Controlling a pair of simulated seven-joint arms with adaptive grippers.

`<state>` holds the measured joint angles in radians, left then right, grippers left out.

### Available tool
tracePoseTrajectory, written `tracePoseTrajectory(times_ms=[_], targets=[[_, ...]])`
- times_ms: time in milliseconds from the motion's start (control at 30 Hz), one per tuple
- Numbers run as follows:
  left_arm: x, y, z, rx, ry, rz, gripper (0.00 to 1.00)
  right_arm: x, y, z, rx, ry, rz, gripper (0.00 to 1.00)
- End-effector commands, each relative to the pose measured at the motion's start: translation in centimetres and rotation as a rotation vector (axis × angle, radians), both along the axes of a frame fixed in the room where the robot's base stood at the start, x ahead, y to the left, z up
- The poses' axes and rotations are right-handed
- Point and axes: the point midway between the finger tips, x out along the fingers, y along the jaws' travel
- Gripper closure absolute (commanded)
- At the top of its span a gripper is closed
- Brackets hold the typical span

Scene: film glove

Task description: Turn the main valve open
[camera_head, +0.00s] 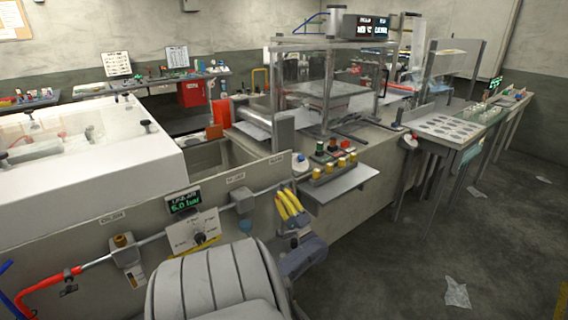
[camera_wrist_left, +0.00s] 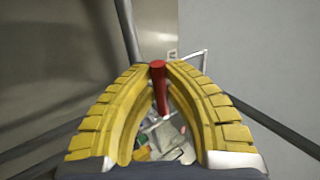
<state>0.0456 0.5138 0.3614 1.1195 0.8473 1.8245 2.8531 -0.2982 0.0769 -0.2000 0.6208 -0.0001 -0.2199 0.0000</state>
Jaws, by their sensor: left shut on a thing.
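My left gripper (camera_head: 287,203) has yellow ribbed fingers and is at the front wall of the machine, right of the pipe. In the left wrist view its two fingers (camera_wrist_left: 159,68) are closed around a red rod-like handle (camera_wrist_left: 160,92), which I take to be the main valve's handle. In the head view the fingers hide this handle, and its angle is hard to tell there. A grey pipe (camera_head: 222,208) runs along the wall toward the gripper. A display (camera_head: 184,201) above the pipe reads 5.0 bar. My right gripper is not in view.
A white dial plate with a black knob (camera_head: 200,238) and a brass-topped fitting (camera_head: 122,242) sit left of the gripper. A panel with yellow buttons (camera_head: 330,168) juts out to its right. The floor (camera_head: 400,265) at right is open, with some scraps.

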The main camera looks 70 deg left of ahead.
Motion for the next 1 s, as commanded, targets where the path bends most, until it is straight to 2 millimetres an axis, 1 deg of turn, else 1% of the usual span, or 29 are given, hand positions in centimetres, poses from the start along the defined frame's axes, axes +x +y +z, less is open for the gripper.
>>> tracePoseTrajectory(times_ms=[267, 300, 500, 533, 833, 933, 1000], targets=[[0.1, -0.1, -0.1, -0.001, -0.001, -0.003, 1.00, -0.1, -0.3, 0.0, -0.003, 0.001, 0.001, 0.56], [0.1, -0.1, -0.1, -0.001, -0.001, -0.003, 0.88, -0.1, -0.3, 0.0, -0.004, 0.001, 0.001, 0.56], [0.1, 0.0, 0.0, -0.001, -0.001, -0.001, 0.65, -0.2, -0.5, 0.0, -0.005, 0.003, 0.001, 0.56], [0.1, 0.0, 0.0, -0.001, -0.001, -0.001, 0.64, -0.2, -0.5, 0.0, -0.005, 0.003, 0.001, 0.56], [0.1, -0.2, -0.2, -0.002, -0.001, 0.000, 0.64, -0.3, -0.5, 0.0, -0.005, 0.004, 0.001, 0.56], [0.3, -0.9, -0.7, -0.003, -0.001, 0.000, 0.64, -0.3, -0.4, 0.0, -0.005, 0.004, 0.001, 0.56], [0.6, -1.7, -1.3, -0.004, -0.001, -0.001, 0.64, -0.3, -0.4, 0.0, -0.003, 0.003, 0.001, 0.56]])
